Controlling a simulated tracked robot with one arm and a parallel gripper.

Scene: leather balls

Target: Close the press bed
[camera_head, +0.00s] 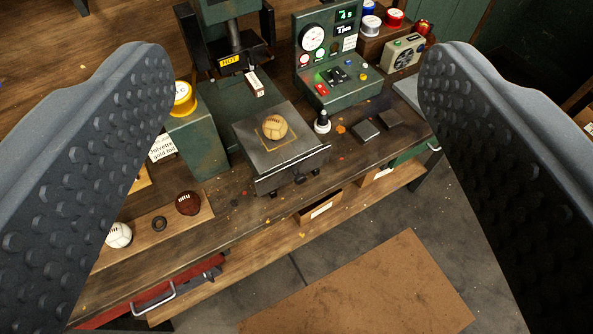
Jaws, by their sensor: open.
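The press bed (252,139) is a grey metal slide that sticks out from the green press toward the front edge of the bench. A tan leather ball (275,127) sits on it inside a yellow marked square. The bed's front plate (292,172) carries a dark knob (300,179). The green press (237,45) stands behind, with a yellow HOT label. My gripper (300,130) is open and empty, its two studded dark fingers wide apart at left and right. The bed shows between the fingers, farther off, and nothing touches it.
A green control panel (328,55) with a gauge and buttons stands right of the press. A small black-knobbed lever (322,122) is close to the bed's right side. A wooden board (178,222) at left holds a white ball and a brown ball. Floor in front holds a brown mat (365,290).

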